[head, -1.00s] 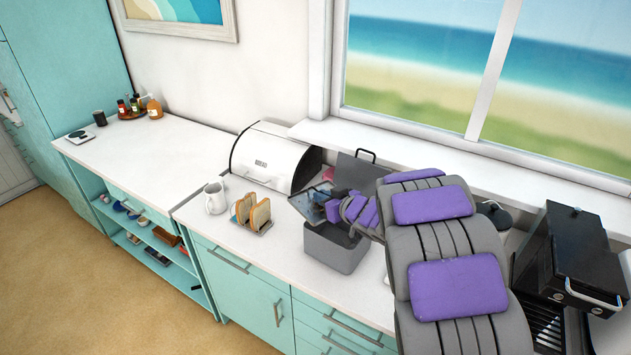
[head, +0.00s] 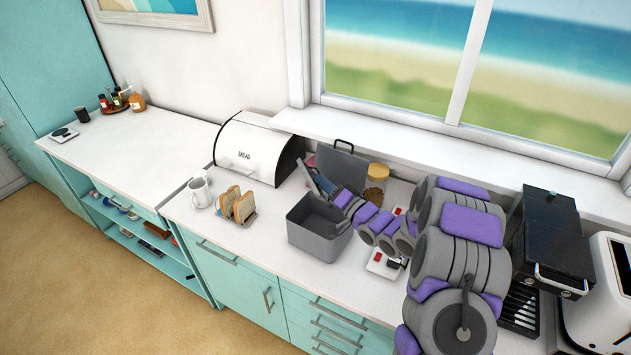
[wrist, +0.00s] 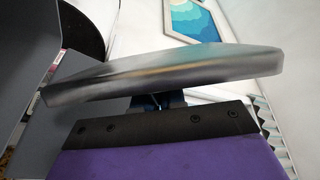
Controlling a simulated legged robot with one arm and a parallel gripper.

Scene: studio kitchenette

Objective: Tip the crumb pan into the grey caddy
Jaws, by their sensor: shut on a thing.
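The crumb pan (head: 309,176) is a thin metal pan, tipped steeply and seen nearly edge-on above the rear of the grey caddy in the head view. In the wrist view the pan (wrist: 165,75) stretches across the frame, its inside not visible. My gripper (head: 327,186) is shut on the pan's near end; the jaws (wrist: 155,101) are mostly hidden under it in the wrist view. The grey caddy (head: 312,246) stands open-topped and upright on the counter, below the pan. My wrist covers part of its right rim. I cannot see crumbs.
A grey panel with a dark handle (head: 342,166) stands behind the caddy. A toast rack (head: 250,219), a white mug (head: 200,191) and a bread bin (head: 250,150) are to the left. A jar (head: 376,184) and a black grill (head: 552,240) are to the right.

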